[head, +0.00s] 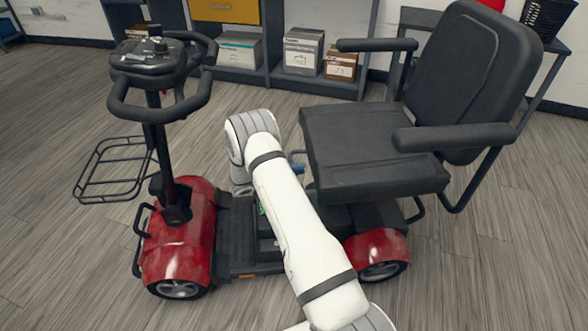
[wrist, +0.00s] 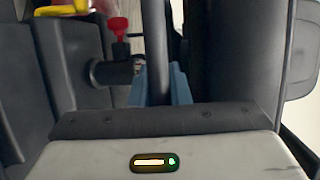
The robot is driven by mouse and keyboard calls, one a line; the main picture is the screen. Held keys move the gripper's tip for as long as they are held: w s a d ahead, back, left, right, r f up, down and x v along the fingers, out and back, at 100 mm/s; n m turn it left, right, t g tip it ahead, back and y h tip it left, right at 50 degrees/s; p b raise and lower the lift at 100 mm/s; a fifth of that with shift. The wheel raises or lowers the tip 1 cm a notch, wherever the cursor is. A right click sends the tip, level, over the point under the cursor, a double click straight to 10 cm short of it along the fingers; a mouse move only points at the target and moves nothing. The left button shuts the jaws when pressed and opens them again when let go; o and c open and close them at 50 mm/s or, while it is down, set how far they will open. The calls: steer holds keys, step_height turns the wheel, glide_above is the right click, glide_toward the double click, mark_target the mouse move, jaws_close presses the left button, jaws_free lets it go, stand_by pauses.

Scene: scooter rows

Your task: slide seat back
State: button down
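The black scooter seat (head: 365,150) with backrest and armrests stands over the rear of the red mobility scooter (head: 180,245), facing left in the head view. My white arm reaches across the scooter deck, and my gripper's blue part (head: 297,158) shows at the seat's front edge. In the wrist view my blue fingers (wrist: 163,88) are close together beside a thin dark upright bar (wrist: 158,45). Whether they grip this bar is unclear. A thick dark tube (wrist: 207,50) stands just right of them. No seat lever can be clearly made out in the head view.
A red knob (wrist: 118,27) and a yellow part (wrist: 65,9) show in the wrist view. The scooter's handlebar (head: 160,90) and wire basket (head: 112,168) are at left. Shelves with boxes (head: 303,50) stand behind. Floor is open at left and front right.

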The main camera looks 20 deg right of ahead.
steer(key=shift+s+d, duration=0.1)
steer(key=shift+d, duration=0.2)
steer(key=c, duration=1.7)
jaws_free()
steer(key=o, duration=0.3)
steer(key=shift+a, duration=0.1)
steer(key=shift+o, duration=0.2)
steer(key=shift+a, duration=0.1)
steer(key=a+r+p, duration=0.1)
steer(key=a+p, duration=0.1)
steer(key=a, duration=0.5)
steer(key=shift+s+a+r, duration=0.2)
steer(key=shift+s+a, duration=0.05)
steer(key=shift+a, duration=0.05)
steer(key=shift+s, duration=0.1)
